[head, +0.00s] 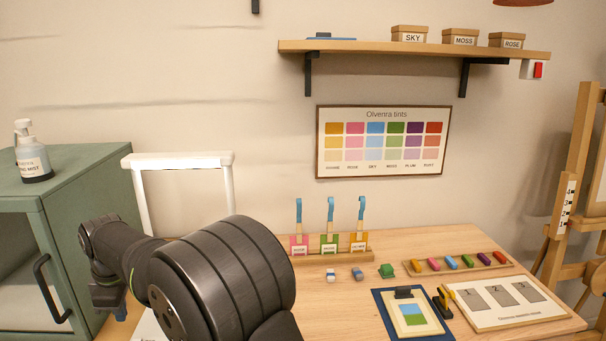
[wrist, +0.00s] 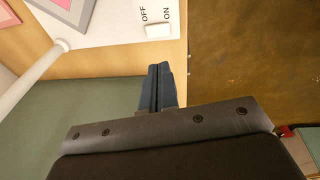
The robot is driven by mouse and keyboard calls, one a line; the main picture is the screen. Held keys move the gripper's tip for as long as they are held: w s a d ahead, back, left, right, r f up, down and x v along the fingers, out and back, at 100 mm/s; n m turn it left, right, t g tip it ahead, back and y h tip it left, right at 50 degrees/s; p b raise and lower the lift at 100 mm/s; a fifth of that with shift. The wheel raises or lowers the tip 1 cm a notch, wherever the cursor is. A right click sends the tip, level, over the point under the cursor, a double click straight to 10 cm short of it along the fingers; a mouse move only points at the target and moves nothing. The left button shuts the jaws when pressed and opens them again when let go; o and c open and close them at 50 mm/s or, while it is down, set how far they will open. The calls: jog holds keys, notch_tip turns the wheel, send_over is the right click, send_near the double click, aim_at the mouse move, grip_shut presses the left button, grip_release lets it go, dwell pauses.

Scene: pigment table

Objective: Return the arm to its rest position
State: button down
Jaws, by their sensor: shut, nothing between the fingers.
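My gripper (wrist: 157,72) is shut in the wrist view, its two dark blue fingers together with nothing between them. In the head view my gripper (head: 121,310) is at the lower left, pointing down in front of the green cabinet, partly hidden by my own arm. My dark arm fills the lower left of that view. In the wrist view the fingertips lie near a white panel (wrist: 105,25) with an OFF/ON switch (wrist: 158,31); I cannot tell the gap between them.
A green cabinet (head: 85,200) and a white frame (head: 183,161) stand at the left. On the wooden table are a brush rack (head: 345,254), a pastel tray (head: 490,268), a blue-edged picture (head: 385,305) and a numbered board (head: 535,312). A shelf (head: 400,49) hangs above.

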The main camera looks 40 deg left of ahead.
jog(key=shift+d+r+n, duration=0.2)
jog(key=shift+r+n, duration=0.15)
jog(key=shift+n, duration=0.7)
jog(key=shift+d+r+n, duration=0.2)
jog(key=shift+r+n, duration=0.15)
jog(key=shift+n, duration=0.7)
